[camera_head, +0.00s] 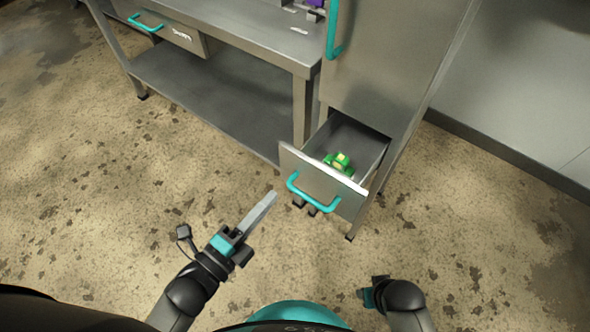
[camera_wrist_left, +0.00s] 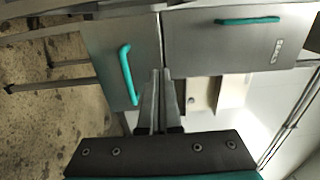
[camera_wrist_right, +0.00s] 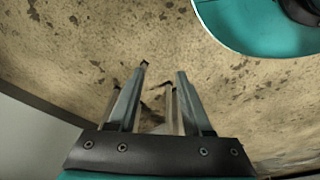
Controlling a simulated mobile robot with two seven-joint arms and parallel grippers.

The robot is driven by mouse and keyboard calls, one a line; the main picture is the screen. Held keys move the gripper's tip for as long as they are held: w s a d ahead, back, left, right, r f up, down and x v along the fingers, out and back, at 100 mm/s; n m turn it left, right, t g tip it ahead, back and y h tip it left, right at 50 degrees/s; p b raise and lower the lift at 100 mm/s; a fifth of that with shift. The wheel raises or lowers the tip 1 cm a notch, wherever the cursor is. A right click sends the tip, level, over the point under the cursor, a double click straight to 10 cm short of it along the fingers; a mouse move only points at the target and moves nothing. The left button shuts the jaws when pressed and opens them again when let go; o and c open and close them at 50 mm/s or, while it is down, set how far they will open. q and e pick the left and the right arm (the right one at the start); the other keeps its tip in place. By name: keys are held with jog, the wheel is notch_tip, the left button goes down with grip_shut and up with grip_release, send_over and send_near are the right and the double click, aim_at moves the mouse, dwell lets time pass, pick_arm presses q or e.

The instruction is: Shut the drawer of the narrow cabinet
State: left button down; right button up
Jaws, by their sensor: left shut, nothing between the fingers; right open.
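The narrow cabinet (camera_head: 395,55) is grey metal with a tall door. Its bottom drawer (camera_head: 320,182) is pulled out, with a teal bar handle (camera_head: 313,196) on its front. A small green and yellow object (camera_head: 340,163) lies inside. My left gripper (camera_head: 274,194) is shut and empty, pointing up and right, with its tips just left of the drawer front in the picture. Its shut fingers also show in the left wrist view (camera_wrist_left: 161,72). My right gripper is at the bottom right of the head view, mostly hidden; the right wrist view shows it open and empty (camera_wrist_right: 162,70) over floor.
A steel worktable (camera_head: 215,75) with a lower shelf and a teal-handled drawer (camera_head: 180,35) stands left of the cabinet. A pale wall (camera_head: 520,90) is on the right. The stained floor (camera_head: 120,200) in front is clear. The left wrist view shows metal fronts with teal handles (camera_wrist_left: 127,75).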

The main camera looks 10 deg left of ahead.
aim_at(304, 160)
pick_arm(q)
jog(key=b+x, duration=0.1)
jog(key=x, duration=0.7)
jog(key=shift+w+d+f+b, duration=0.1)
jog(key=shift+w+b, duration=0.15)
jog(key=shift+b, duration=0.1)
jog(key=shift+w+d, duration=0.25)
jog(key=shift+w, duration=0.1)
pick_arm(e)
jog(key=shift+t, duration=0.4)
jog(key=r, duration=0.1)
jog(key=w+r, duration=0.2)
jog(key=r, duration=0.1)
jog(key=shift+w+a, duration=0.2)
jog(key=shift+w, duration=0.05)
pick_arm(q)
jog(key=x, duration=0.6)
jog(key=shift+b, duration=0.35)
jog(key=x, duration=0.6)
pick_arm(e)
jog(key=w+r, duration=0.1)
jog(key=w+d+r, duration=0.1)
jog(key=shift+w+r, duration=0.1)
jog(key=shift+w, duration=0.2)
pick_arm(q)
jog(key=shift+a, duration=0.1)
pick_arm(e)
jog(key=shift+s, duration=0.1)
